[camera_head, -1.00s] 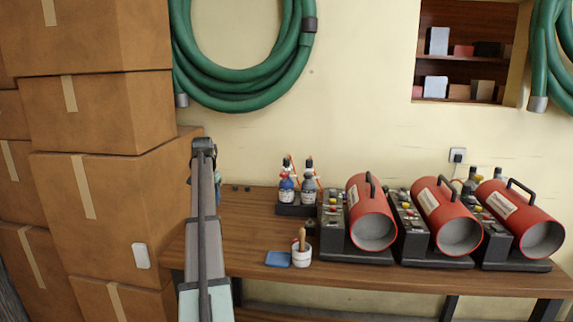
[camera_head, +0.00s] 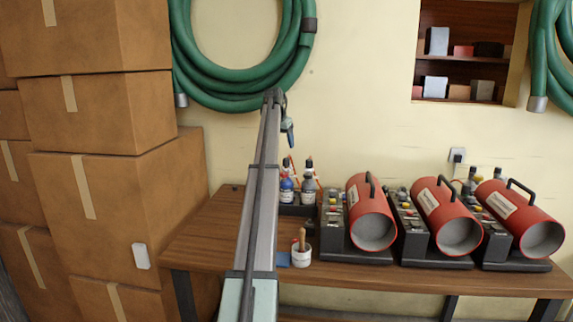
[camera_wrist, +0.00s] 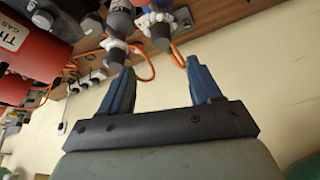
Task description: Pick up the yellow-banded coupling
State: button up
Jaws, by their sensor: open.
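I cannot make out a yellow-banded coupling in either view. Small dark pieces (camera_head: 236,187) lie at the back left of the bench, too small to identify. My gripper (camera_head: 289,138) is raised above the spray bottles at the back of the bench, against the wall. In the wrist view my gripper (camera_wrist: 158,68) shows two blue fingers spread apart with nothing between them. Two bottles (camera_wrist: 119,22) with white collars and orange hoses appear beyond the fingertips; this view looks upside down.
Three red heater-like drums (camera_head: 372,218) with control boxes fill the bench's right side. A white cup (camera_head: 301,254) with a brush stands near the front edge. Cardboard boxes (camera_head: 110,210) are stacked at left. The bench's left part (camera_head: 207,228) is mostly clear. A green hose (camera_head: 225,95) hangs above.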

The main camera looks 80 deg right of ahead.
aim_at(287, 159)
jog(key=x, duration=1)
jog(key=shift+w+f, duration=0.2)
jog(key=shift+f, duration=0.15)
jog(key=c, duration=1.1)
jog(key=shift+r, duration=0.15)
